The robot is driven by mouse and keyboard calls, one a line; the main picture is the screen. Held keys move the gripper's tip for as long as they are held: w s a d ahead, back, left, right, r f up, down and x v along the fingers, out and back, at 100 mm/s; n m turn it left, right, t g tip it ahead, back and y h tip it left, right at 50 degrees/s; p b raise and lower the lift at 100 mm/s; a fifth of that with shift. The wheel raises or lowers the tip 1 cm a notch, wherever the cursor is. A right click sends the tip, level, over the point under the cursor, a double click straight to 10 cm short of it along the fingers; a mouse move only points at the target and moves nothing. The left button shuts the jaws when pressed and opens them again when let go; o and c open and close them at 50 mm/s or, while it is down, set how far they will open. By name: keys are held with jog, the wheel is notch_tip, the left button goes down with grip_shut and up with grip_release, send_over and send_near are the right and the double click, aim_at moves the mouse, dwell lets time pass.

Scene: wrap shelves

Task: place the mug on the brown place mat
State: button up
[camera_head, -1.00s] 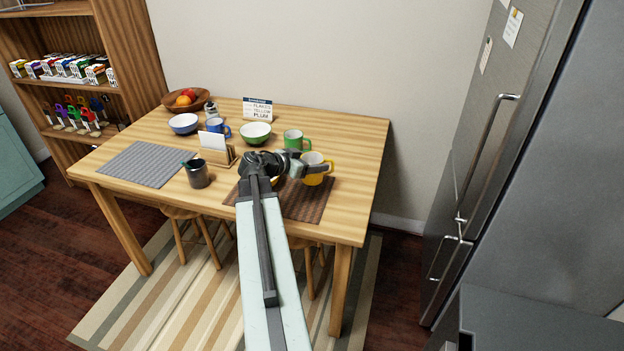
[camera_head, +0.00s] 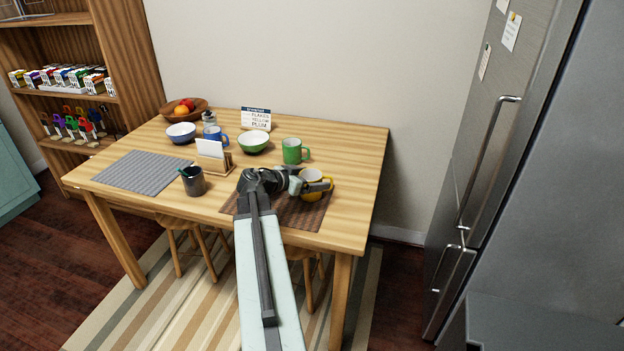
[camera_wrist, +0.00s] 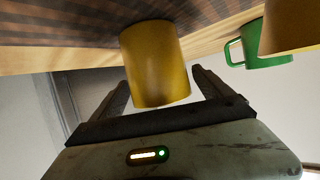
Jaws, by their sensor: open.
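The yellow mug (camera_head: 312,190) stands upright on the brown place mat (camera_head: 300,215), toward the mat's right back part, with its handle to the right. My gripper (camera_head: 308,184) is at the mug, partly in front of it. In the wrist view, which looks upside down, the yellow mug (camera_wrist: 155,62) shows beyond and between the two fingers of my gripper (camera_wrist: 160,80). The jaws are open, with a gap seen beside the mug. The mug's base meets the brown mat (camera_wrist: 75,20). My arm hides the mat's middle.
A green mug (camera_head: 292,150) stands behind the mat. A green bowl (camera_head: 254,143), a napkin holder (camera_head: 214,160), a blue mug (camera_head: 217,139) and a dark pen cup (camera_head: 193,182) stand farther left. A grey mat (camera_head: 142,172) lies bare. The fridge (camera_head: 490,150) stands right.

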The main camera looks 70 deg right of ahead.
jog(key=shift+r+p, duration=0.3)
jog(key=shift+r, duration=0.05)
jog(key=p+v, duration=0.4)
jog(key=v, duration=0.8)
jog(key=shift+f, duration=0.3)
